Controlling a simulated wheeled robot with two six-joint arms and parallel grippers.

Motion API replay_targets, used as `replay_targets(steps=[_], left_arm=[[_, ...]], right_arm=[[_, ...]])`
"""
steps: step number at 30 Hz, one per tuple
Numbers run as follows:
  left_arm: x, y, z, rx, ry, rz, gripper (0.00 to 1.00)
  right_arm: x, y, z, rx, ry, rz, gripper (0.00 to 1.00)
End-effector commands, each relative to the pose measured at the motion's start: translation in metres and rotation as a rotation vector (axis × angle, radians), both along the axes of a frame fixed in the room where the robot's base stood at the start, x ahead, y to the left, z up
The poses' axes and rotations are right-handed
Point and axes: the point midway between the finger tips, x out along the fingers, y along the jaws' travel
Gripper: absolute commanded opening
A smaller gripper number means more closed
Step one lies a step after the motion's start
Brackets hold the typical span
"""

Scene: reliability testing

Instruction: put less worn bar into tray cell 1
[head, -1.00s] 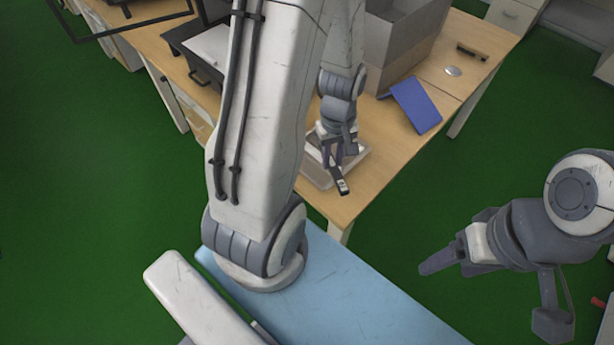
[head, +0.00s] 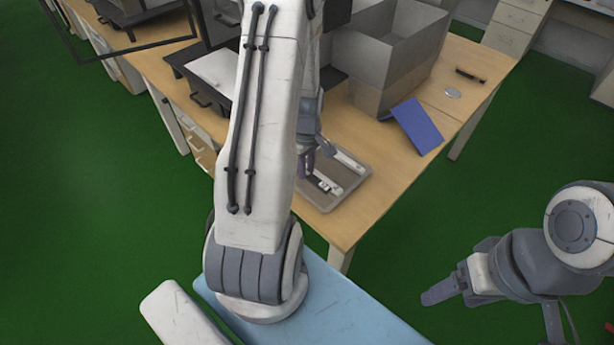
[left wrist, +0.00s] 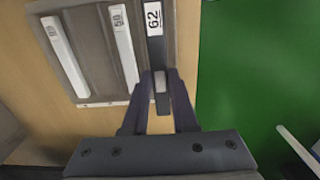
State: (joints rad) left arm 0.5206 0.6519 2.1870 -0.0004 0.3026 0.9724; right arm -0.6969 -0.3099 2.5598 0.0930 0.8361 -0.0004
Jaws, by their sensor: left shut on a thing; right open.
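The grey-brown tray (head: 328,204) lies on the wooden desk; it also shows in the left wrist view (left wrist: 92,42). Two pale bars lie in it: one labelled 50 (left wrist: 122,45), and one at the left (left wrist: 62,50) whose label is hard to read. My left gripper (left wrist: 160,92) is shut on a dark bar with a white label reading 62 (left wrist: 156,50), at the tray's right side. I cannot tell whether this bar touches the tray floor. In the head view my arm partly hides the left gripper (head: 307,165). My right gripper (head: 440,292) is open and away from the desk.
A tall grey open box (head: 390,60) stands behind the tray. A blue panel (head: 416,125) leans to the right. A small dark item (head: 470,75) and a silver disc (head: 452,93) lie further back. Bare desk (head: 375,195) lies right of the tray.

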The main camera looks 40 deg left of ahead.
Motion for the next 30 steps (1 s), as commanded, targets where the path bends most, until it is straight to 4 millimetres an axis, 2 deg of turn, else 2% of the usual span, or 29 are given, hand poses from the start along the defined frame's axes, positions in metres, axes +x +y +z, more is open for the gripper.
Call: replay_targets(steps=[6, 9, 30], left_arm=[[0.000, 0.000, -0.030, -0.003, 0.004, -0.001, 0.00], [0.000, 0.000, -0.039, -0.002, 0.002, -0.001, 0.00], [0.000, 0.000, -0.053, 0.000, 0.000, 0.000, 0.00]], right_arm=[[0.000, 0.000, 0.004, 0.000, 0.000, 0.000, 0.69], [0.000, 0.000, 0.004, 0.000, 0.000, 0.000, 0.69], [0.000, 0.000, -0.005, 0.000, 0.000, 0.000, 0.69]])
